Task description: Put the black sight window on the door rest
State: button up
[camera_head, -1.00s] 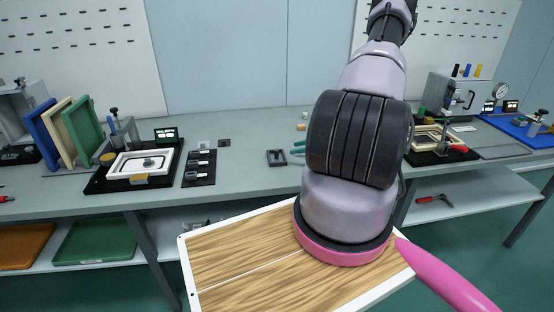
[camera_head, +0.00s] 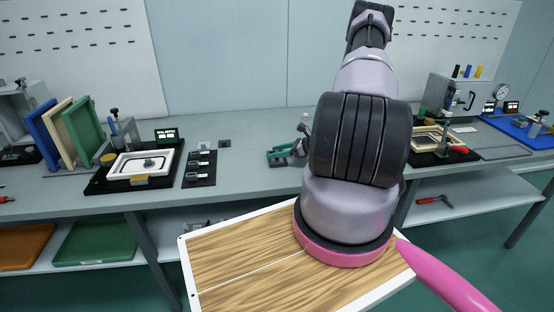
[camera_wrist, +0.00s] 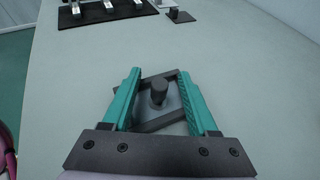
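The black sight window (camera_wrist: 159,92) shows in the wrist view as a dark square frame with a round upright knob. It lies on the grey bench, turned at an angle between my teal fingers. My gripper (camera_wrist: 160,76) is open, one finger on each side of the window; I cannot tell whether either finger touches it. In the head view my gripper (camera_head: 286,155) is low over the bench and mostly hides the window. I cannot tell for certain which fixture is the door rest; a white frame (camera_head: 122,172) lies on a black base at left.
A black plate (camera_head: 199,168) with several small blocks lies left of my gripper, with a small black piece (camera_head: 224,143) behind it. Upright coloured panels (camera_head: 82,132) stand at far left. A beige-framed fixture (camera_head: 437,140) with a red handle is at right. The bench front-centre is clear.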

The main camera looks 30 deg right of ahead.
grip_shut()
jog(key=shift+r, duration=0.1)
